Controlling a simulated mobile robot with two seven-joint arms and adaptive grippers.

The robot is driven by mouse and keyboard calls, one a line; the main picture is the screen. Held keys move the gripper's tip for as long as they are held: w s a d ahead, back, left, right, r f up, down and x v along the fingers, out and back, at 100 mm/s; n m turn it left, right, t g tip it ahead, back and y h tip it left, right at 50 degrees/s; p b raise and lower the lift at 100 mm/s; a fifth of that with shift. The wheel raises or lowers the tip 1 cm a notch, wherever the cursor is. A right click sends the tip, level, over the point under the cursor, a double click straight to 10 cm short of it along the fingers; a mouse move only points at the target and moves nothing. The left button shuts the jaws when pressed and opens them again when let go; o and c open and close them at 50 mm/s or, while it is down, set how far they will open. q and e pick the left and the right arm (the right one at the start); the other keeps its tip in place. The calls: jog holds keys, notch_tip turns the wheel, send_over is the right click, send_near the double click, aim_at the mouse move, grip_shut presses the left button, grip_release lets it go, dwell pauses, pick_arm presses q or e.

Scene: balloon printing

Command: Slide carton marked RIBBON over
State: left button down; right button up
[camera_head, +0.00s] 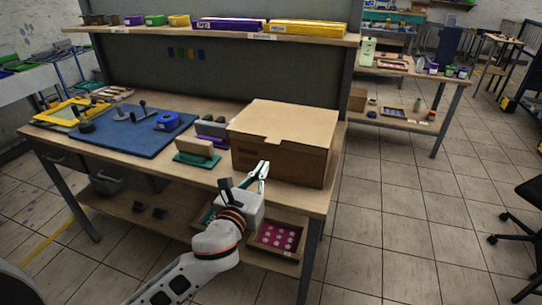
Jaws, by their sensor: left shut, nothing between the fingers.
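A large brown cardboard carton (284,121) with a closed lid stands on the right end of the wooden workbench (215,177). I cannot read any RIBBON marking on it. My left gripper (263,165) is in front of the carton's front face, near its left half, with its fingers shut and empty. I cannot tell whether the fingertips touch the carton. The gripper covers a small part of the front face. My right gripper is not in view.
A green-based block (197,158) and a dark purple item (211,129) sit left of the carton. A blue mat (130,138) with tools lies further left. A shelf (225,32) with purple and yellow boxes runs above the bench. Little bench top is free right of the carton.

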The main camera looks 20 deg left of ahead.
aim_at(274, 150)
pick_arm(q)
jog(key=w, duration=0.6)
jog(key=shift+w+d, duration=0.15)
jog(key=shift+w, duration=0.3)
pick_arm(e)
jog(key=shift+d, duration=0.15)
